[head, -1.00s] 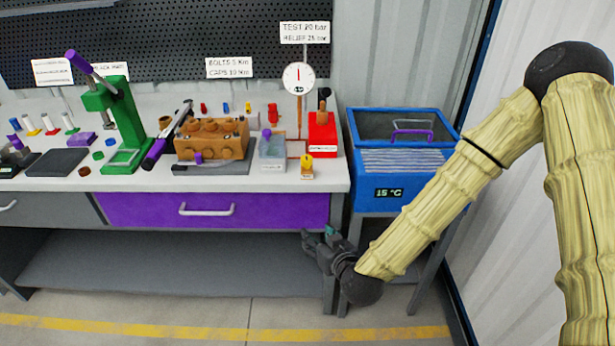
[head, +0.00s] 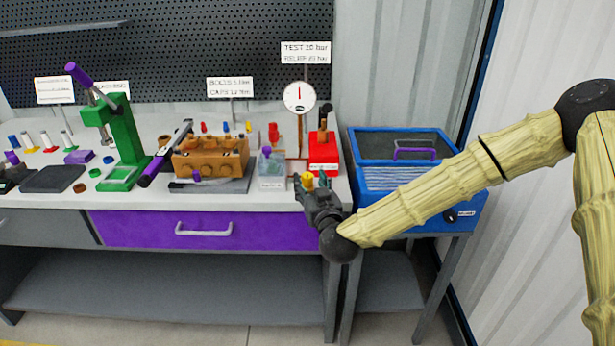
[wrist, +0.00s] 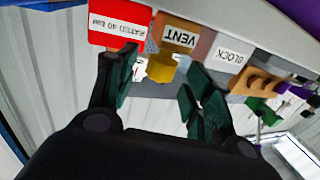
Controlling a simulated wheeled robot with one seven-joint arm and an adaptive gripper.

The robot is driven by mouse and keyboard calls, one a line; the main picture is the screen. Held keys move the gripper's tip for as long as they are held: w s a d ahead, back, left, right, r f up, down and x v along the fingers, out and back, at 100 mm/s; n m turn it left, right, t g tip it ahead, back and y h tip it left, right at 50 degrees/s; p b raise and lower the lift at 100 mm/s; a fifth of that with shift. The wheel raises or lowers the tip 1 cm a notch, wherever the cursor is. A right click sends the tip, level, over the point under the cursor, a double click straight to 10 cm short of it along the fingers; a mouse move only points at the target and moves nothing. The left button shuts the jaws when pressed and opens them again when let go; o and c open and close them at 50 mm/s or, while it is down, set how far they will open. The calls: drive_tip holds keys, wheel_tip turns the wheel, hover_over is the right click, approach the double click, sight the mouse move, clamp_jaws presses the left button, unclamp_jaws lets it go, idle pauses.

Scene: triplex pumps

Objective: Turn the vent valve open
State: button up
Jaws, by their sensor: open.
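The vent valve's yellow knob (head: 308,181) stands at the front edge of the bench, below the pressure gauge. In the wrist view the yellow knob (wrist: 161,68) shows beside a tan block labelled VENT (wrist: 178,37). My gripper (head: 311,184) is at the bench edge at the knob. In the wrist view my gripper (wrist: 160,75) is open, with one dark green finger on each side of the knob. A gap shows between the right finger and the knob; the left finger is closer, and I cannot tell if it touches. The knob's lower part is partly hidden.
A red box (head: 323,153) marked RATED 40 bar stands close behind the knob, with the gauge (head: 300,97) on a post beside it. A blue bin (head: 463,213) stands right of the bench.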

sight(309, 181)
drive_tip(key=shift+x, duration=1.6)
drive_tip(key=shift+c, duration=0.2)
drive_tip(key=c, duration=1)
